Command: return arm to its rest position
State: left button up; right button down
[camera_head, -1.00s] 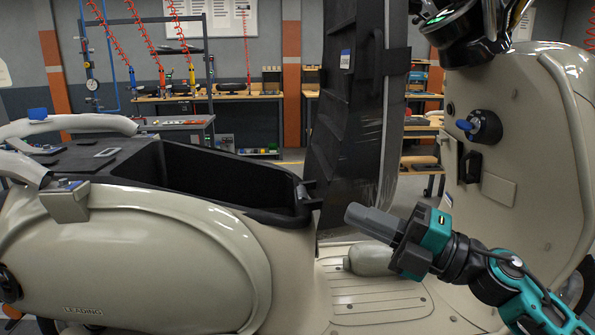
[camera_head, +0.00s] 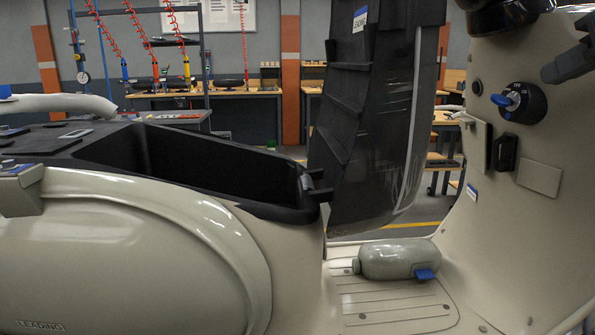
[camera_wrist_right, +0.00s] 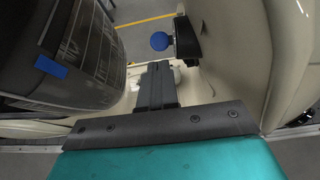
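My right gripper (camera_head: 570,62) shows only in part at the upper right edge of the head view, in front of the scooter's beige front shield. In the right wrist view its dark fingers (camera_wrist_right: 156,86) lie side by side, shut, with nothing visible held between them. The right arm behind it is outside the head view. My left gripper is not in view.
The beige scooter has a raised black seat (camera_head: 365,120) and an open black compartment (camera_head: 215,170). A grey-beige canister (camera_head: 397,259) lies on the footboard (camera_head: 385,306). A blue key (camera_head: 506,100) sits in the front shield. Workbenches stand behind.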

aim_at(504, 101)
jog(key=x, duration=0.7)
jog(key=shift+a+f, duration=0.15)
dwell(0.3)
dwell(0.6)
jog(key=shift+w+f+b, duration=0.1)
jog(key=shift+b, duration=0.2)
dwell(0.9)
